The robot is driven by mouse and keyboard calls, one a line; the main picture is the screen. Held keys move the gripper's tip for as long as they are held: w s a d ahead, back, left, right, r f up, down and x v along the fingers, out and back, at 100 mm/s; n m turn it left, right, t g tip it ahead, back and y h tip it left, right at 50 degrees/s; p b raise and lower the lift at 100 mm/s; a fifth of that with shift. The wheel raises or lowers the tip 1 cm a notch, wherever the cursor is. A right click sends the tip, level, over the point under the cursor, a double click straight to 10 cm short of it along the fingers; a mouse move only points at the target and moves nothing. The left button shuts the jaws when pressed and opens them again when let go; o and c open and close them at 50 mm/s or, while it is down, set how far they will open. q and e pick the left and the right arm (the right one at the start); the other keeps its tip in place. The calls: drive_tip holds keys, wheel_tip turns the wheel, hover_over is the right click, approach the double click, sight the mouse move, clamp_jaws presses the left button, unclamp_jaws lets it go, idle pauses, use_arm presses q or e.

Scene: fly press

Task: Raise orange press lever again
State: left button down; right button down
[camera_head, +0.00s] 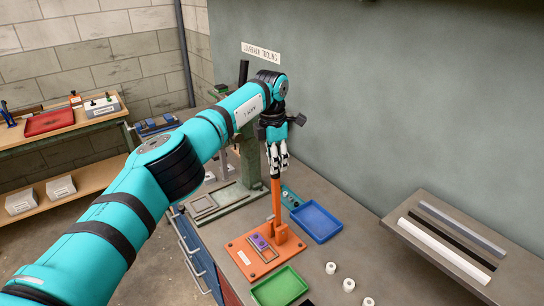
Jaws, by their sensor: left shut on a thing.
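The orange press (252,259) stands on the bench, with a flat orange base and a purple piece (261,243) on it. Its orange lever (276,200) points almost straight up from the pivot at the base's right side. My left gripper (276,172) reaches down from above and is shut on the upper end of the lever. The fingers cover the lever's tip. My right gripper is not in view.
A blue tray (316,222) lies right of the press and a green tray (279,287) in front. Several white rings (348,285) lie on the bench. A green machine (249,158) stands behind. A shelf with bars (445,250) is at right.

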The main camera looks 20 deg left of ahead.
use_arm(q)
drive_tip(key=c, duration=1.1)
unclamp_jaws()
drive_tip(key=shift+f, duration=0.2)
drive_tip(key=shift+o, duration=0.2)
drive_tip(key=r, duration=1.2)
drive_tip(key=shift+s+a, duration=0.2)
drive_tip(key=shift+s, duration=0.1)
